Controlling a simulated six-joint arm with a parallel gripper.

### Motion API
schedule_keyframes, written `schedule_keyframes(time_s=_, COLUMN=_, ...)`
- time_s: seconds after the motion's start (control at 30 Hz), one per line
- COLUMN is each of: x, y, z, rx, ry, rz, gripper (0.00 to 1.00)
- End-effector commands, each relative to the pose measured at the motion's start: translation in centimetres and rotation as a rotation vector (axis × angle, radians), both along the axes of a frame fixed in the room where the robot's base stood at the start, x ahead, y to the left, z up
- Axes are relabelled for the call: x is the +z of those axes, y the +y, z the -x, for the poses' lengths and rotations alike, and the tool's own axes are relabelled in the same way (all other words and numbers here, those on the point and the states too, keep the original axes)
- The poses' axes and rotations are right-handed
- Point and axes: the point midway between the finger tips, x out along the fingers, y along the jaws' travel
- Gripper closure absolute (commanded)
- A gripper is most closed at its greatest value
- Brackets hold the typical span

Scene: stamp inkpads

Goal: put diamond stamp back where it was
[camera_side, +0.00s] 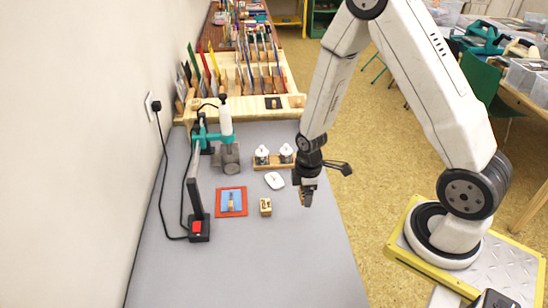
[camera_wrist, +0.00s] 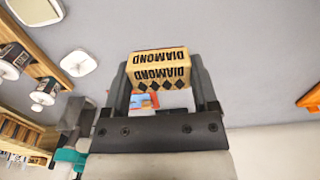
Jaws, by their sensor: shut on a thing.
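My gripper (camera_side: 307,196) is shut on the diamond stamp and holds it over the right part of the grey table in the side view. In the wrist view the diamond stamp (camera_wrist: 158,70) is a light wooden block between the two dark fingers of my gripper (camera_wrist: 161,90). It has DIAMOND printed in black on two faces and a row of black diamonds. A small wooden block with dark marks (camera_side: 265,207) stands on the table, left of and apart from my gripper. I cannot read its marks.
A red tray with a blue pad (camera_side: 231,201) lies left of the block. A white rounded object (camera_side: 274,180) and a wooden rack with two jars (camera_side: 274,163) are behind. A stand with a red switch (camera_side: 199,228) is at left. The table's front is clear.

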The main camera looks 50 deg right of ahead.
Motion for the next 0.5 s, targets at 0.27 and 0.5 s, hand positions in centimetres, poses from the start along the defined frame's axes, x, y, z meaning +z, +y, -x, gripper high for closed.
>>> schedule_keyframes(time_s=0.27, x=-2.5, y=-0.3, z=-3.0, rx=0.000, ry=0.002, rz=-0.001, gripper=0.62)
schedule_keyframes(time_s=0.5, x=-4.9, y=-0.6, z=-4.9, rx=0.000, ry=0.001, rz=0.000, gripper=0.62)
